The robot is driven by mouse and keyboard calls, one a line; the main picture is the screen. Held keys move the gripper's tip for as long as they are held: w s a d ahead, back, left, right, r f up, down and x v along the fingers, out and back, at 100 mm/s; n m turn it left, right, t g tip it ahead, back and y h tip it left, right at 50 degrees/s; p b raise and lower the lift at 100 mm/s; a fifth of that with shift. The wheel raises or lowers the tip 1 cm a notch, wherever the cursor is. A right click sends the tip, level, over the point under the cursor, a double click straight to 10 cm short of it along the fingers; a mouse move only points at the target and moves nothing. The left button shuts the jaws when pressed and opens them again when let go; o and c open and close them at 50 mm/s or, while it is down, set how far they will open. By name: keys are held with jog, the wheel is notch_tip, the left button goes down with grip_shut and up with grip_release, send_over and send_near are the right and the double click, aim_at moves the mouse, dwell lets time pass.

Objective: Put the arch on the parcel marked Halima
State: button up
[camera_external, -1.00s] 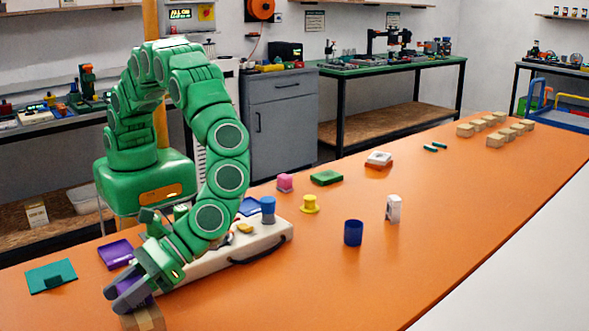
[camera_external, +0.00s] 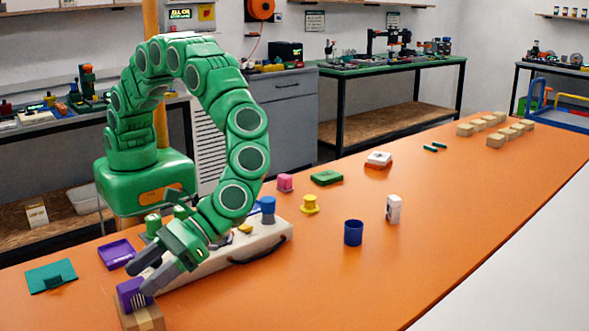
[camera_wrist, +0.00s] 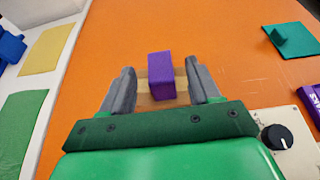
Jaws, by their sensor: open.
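A purple block (camera_external: 132,293), which appears to be the arch, rests on a small brown cardboard parcel (camera_external: 148,319) at the lower left of the external view. In the wrist view the purple block (camera_wrist: 161,75) sits on the parcel (camera_wrist: 143,92), ahead of my fingers. No opening in the block can be made out clearly. The name on the parcel cannot be read. My gripper (camera_external: 142,279) is open and empty just above the block; in the wrist view its fingers (camera_wrist: 160,88) stand apart on either side, with gaps to the block.
A cream case (camera_external: 262,243) with knobs lies right of the parcel. A blue cup (camera_external: 353,233), a white upright piece (camera_external: 393,209) and a yellow piece (camera_external: 310,204) stand farther right.

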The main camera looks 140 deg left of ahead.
jog(key=v, duration=0.6)
jog(key=s+a+r+m+g+y, duration=0.1)
jog(key=s+r+m+y, duration=0.4)
jog(key=s, duration=0.7)
jog(key=s+a+r+m+g+y, duration=0.15)
jog(key=s+r+m, duration=0.25)
jog(key=s+r, duration=0.55)
jog(key=s+a+m+y, duration=0.2)
jog(key=s+a+m, duration=0.1)
jog(key=s, duration=0.7)
jog(key=s+a+m+y, duration=0.2)
jog(key=s+a, duration=0.4)
jog(key=s, duration=0.5)
jog(key=s+a+m+y, duration=0.3)
jog(key=s+a+m, duration=0.1)
jog(key=s, duration=0.6)
jog(key=shift+s+a+t, duration=0.25)
jog(key=shift+a+t, duration=0.05)
jog(key=shift+t, duration=0.05)
jog(key=shift+f, duration=0.15)
